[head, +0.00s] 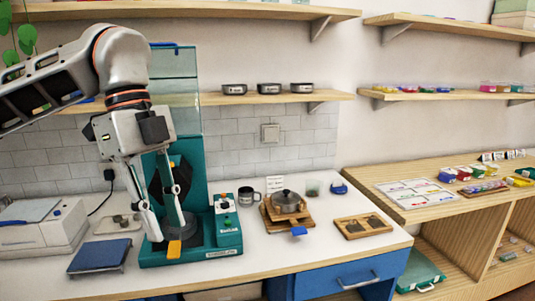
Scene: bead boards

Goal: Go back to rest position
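My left arm comes in from the upper left and hangs down in front of a teal machine with a clear upper tank (175,80). My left gripper (167,231) points down over the machine's base, with its two fingers apart. I see nothing between the fingers. Whether the fingertips touch the dark round part of the base (202,232) cannot be told. An orange tab (174,250) sticks out at the front, just below the fingertips. My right gripper is not in view.
On the white counter (280,255) stand a grey mug (247,196), a lidded pot (287,202) on a wooden board, a wooden tray (362,226) and a blue scale-like slab (100,256). A shelf with several dark bowls (269,89) hangs behind. A wooden side table (440,207) stands right.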

